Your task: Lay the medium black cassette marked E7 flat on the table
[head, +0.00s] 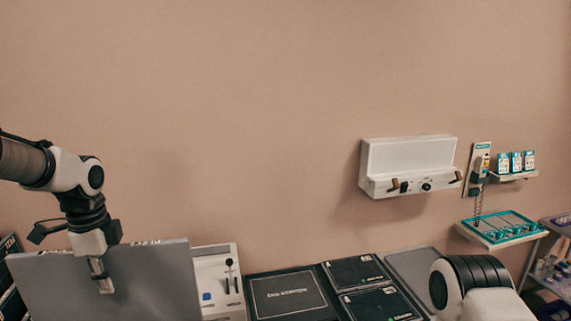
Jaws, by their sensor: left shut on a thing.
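My left gripper (101,274) is shut on the top edge of a large flat panel (155,283), at the lower left of the head view. The panel stands roughly upright, with a plain grey face towards me. It looks like a cassette seen from its back; small marks show along its top edge, but I cannot read E7. Its lower part is cut off by the picture's edge, so I cannot tell if it touches anything. My right arm shows at the lower right, but its gripper is out of view.
A white control panel (208,269) stands right of the held panel. Beyond it lie a large black cassette (288,293), two smaller black ones (354,272) (380,304) and a grey plate (412,266). A white holder (410,160) and a teal tray (500,226) are further right.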

